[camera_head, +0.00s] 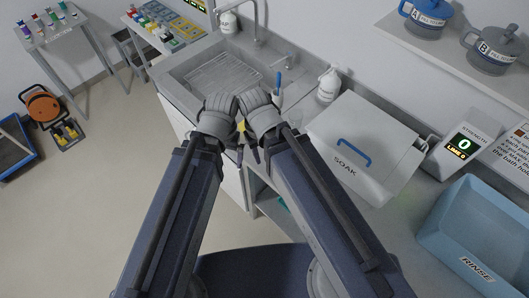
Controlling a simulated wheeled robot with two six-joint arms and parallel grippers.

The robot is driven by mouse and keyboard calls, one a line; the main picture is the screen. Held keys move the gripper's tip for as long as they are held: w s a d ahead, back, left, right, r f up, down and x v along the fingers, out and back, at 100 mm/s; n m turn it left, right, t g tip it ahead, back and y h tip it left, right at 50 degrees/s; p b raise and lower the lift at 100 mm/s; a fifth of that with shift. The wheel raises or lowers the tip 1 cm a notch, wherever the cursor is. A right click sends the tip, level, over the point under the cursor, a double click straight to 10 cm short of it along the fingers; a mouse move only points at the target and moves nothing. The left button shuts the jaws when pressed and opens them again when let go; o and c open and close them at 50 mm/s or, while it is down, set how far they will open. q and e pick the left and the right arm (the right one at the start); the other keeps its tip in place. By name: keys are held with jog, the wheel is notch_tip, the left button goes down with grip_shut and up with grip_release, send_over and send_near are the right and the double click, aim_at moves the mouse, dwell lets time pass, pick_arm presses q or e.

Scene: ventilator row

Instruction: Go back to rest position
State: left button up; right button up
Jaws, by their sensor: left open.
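My two arms reach up from the bottom of the head view, and their grey wrists meet near the middle. My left gripper (231,148) is open at the end of the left arm, low over the counter's front edge, with nothing seen between its fingers. My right gripper (254,152) is close beside it on the right. Its fingers are mostly hidden by the wrist and arm, so I cannot tell whether it is open or shut.
Around the arms are a sink (200,62) with a rack, a white bottle (328,85), a SOAK box (362,140) with a blue handle, a STRENGTH display (461,147) and a blue RINSE tub (436,232). Jugs A and B stand on a shelf. Floor at left is mostly clear.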

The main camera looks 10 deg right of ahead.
jog(key=shift+f, duration=0.1)
notch_tip(320, 180, down, 11)
jog(key=b, duration=1.1)
